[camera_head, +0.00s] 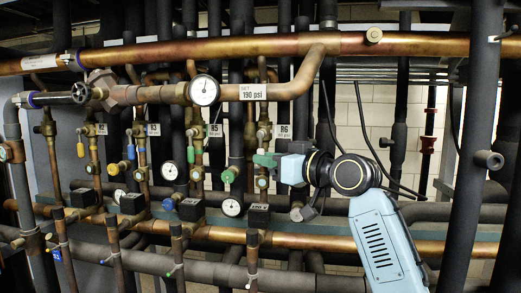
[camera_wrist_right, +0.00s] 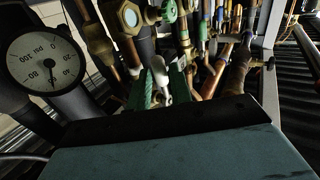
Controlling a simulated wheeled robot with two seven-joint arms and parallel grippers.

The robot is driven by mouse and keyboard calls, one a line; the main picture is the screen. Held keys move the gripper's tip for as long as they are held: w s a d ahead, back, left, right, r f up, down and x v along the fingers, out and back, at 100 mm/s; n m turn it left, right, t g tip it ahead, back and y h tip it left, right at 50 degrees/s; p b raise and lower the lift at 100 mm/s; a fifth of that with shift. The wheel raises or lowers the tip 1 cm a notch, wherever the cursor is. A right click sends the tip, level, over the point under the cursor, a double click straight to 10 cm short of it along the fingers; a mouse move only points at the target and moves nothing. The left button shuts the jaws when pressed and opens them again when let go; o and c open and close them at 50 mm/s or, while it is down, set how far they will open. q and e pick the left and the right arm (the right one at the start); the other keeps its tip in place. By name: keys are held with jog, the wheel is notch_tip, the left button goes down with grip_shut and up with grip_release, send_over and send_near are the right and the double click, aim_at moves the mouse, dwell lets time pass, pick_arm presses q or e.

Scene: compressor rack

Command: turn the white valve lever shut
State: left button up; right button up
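The white valve lever (camera_wrist_right: 159,74) shows in the right wrist view, lying between the two green fingers of my right gripper (camera_wrist_right: 160,88). The fingers stand apart, one on each side of the lever. I cannot tell whether either finger touches it. In the head view my right gripper (camera_head: 266,160) reaches in from the right to the pipes near the R6 tag, its fingers pointing left. There the white lever cannot be made out, as the gripper and the valves around it cover it. My left gripper is in neither view.
Dark vertical pipes stand close around the gripper. A green-handled valve (camera_head: 230,174) is just left of it. A gauge (camera_wrist_right: 46,60) is near in the wrist view.

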jog(key=shift+p+x, duration=0.3)
jog(key=shift+x, duration=1.1)
grip_shut()
